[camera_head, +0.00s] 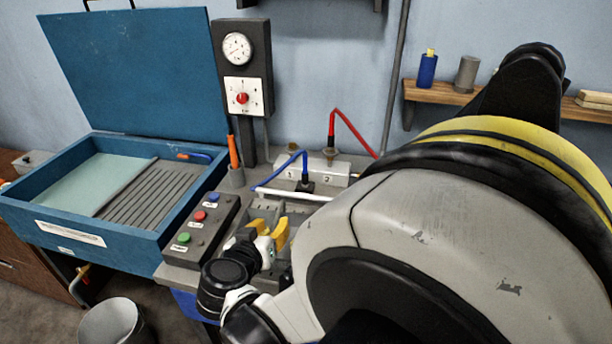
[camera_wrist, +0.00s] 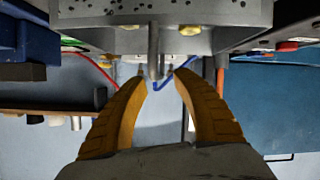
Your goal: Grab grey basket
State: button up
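The grey basket (camera_wrist: 120,40) shows at the top of the wrist view as a grey metal body with small dark holes. A short upright post sticks out of it towards the space between my fingertips. In the head view the basket (camera_head: 268,213) is on the bench, mostly hidden behind my gripper and arm. My gripper (camera_head: 270,231) has yellow fingers and is right at the basket. In the wrist view my gripper (camera_wrist: 160,74) is open, with a gap between the tips at the end of the post. I cannot tell whether either finger touches it.
A blue washer tub (camera_head: 120,228) with a raised lid stands at left. A button box (camera_head: 200,228) is just left of my gripper. A grey bin (camera_head: 112,322) is on the floor.

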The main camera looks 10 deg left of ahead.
aim_at(277, 217)
jog(key=b+x, duration=0.1)
jog(key=x, duration=0.3)
jog(key=shift+w+r, duration=0.1)
jog(key=shift+r, duration=0.1)
grip_shut()
